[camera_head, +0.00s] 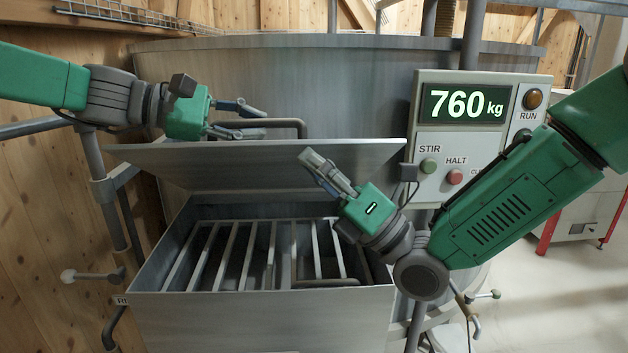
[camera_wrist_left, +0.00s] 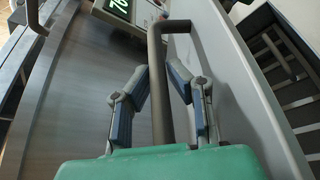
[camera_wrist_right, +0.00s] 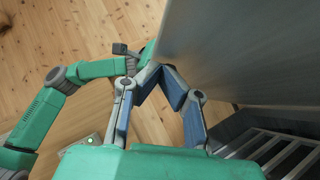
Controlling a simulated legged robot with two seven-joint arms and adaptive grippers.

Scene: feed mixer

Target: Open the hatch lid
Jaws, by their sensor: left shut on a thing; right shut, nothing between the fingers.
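The hatch lid (camera_head: 180,165) is a grey metal plate, raised and tilted over the open hatch box (camera_head: 255,315). Its bent bar handle (camera_head: 300,123) shows behind the lid's upper edge. My left gripper (camera_head: 250,122) is shut on this handle; the bar (camera_wrist_left: 160,110) runs between its fingers in the left wrist view. My right gripper (camera_head: 312,170) is shut and empty, in front of the lid's face near its right part. In the right wrist view its fingertips (camera_wrist_right: 165,73) are close to the lid plate (camera_wrist_right: 240,50); I cannot tell if they touch.
A metal grate (camera_head: 255,255) lies inside the hatch opening. A control panel (camera_head: 470,140) reading 760 kg, with STIR and HALT buttons, stands at the right, close to my right arm. The mixer tank wall (camera_head: 330,75) rises behind. A lever (camera_head: 90,275) sticks out at left.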

